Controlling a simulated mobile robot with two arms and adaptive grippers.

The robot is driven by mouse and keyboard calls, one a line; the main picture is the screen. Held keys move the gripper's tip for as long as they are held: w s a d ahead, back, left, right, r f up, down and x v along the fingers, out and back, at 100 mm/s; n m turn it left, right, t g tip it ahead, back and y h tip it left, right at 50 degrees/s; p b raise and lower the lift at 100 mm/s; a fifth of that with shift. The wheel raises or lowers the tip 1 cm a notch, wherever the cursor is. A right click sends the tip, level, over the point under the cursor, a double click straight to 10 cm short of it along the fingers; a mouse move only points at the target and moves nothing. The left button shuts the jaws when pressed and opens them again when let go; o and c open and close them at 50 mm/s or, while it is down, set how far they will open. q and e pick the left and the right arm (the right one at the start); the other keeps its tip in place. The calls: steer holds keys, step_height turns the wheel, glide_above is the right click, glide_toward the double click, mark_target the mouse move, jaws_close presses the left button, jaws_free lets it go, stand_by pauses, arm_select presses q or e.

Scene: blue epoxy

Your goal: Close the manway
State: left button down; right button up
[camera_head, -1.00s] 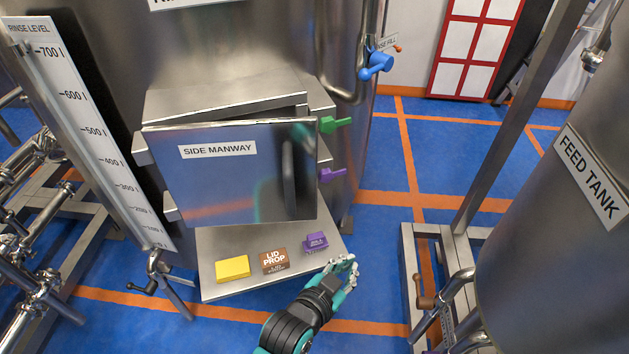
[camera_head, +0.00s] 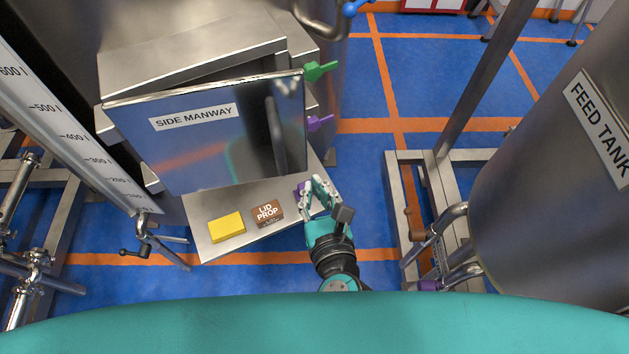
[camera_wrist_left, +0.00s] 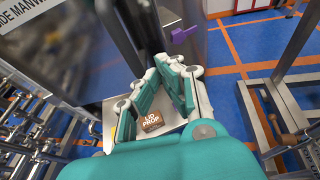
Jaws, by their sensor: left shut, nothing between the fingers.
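The side manway (camera_head: 210,140) is a shiny square steel door with a dark vertical handle (camera_head: 275,135). It stands ajar, swung out from its steel frame (camera_head: 195,50), with a gap along the top. A green lever (camera_head: 319,71) and a purple lever (camera_head: 318,122) stick out on the frame's right side; the purple one also shows in the wrist view (camera_wrist_left: 183,34). My left gripper (camera_head: 319,184) is shut and empty, below and right of the door's lower right corner, over the shelf's right end. In the wrist view its fingertips (camera_wrist_left: 166,64) converge near the door. My right gripper is out of view.
A steel shelf (camera_head: 215,253) below the door holds a yellow block (camera_head: 227,227), a brown lid prop (camera_head: 267,212) and a purple block (camera_head: 301,189) partly hidden by my gripper. The feed tank (camera_head: 560,190) stands right. Blue floor (camera_head: 365,185) lies open between.

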mark_target(300, 142)
arm_select(q)
steer(key=p+x, duration=0.1)
steer(key=x, duration=0.6)
steer(key=r+p+x, duration=0.1)
steer(key=x, duration=0.2)
steer(key=shift+w+p, duration=0.35)
steer(key=shift+w, duration=0.05)
steer(key=shift+w+a+f, duration=0.1)
steer(key=shift+w+f, duration=0.05)
steer(key=shift+w, duration=0.15)
